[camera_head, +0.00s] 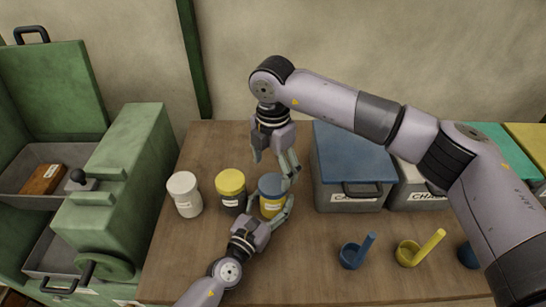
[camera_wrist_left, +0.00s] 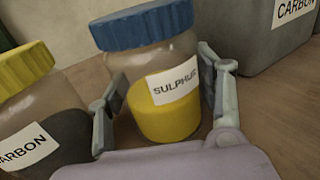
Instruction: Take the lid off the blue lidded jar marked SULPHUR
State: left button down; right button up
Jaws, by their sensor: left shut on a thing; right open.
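The SULPHUR jar (camera_wrist_left: 168,114) is clear, with yellow powder, a white label and a ribbed blue lid (camera_wrist_left: 145,25). In the head view the jar (camera_head: 271,207) stands on the wooden table with its lid (camera_head: 271,185) on. My left gripper (camera_head: 270,215) is shut on the jar's body from the front, below the lid. In the left wrist view its fingers (camera_wrist_left: 162,85) lie on both sides of the jar. My right gripper (camera_head: 275,164) is open and empty, fingers pointing down, just above and behind the lid. Its right finger partly overlaps the lid area in the picture.
A yellow-lidded CARBON jar (camera_head: 231,190) stands close on the left, and a white-lidded jar (camera_head: 184,194) beyond it. A grey bin with a blue lid (camera_head: 352,152) stands to the right. Green machinery (camera_head: 120,190) borders the left.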

aim_at(273, 183)
notch_tip(273, 183, down, 5)
jog(key=shift+r, duration=0.1)
jog(key=shift+c, duration=0.6)
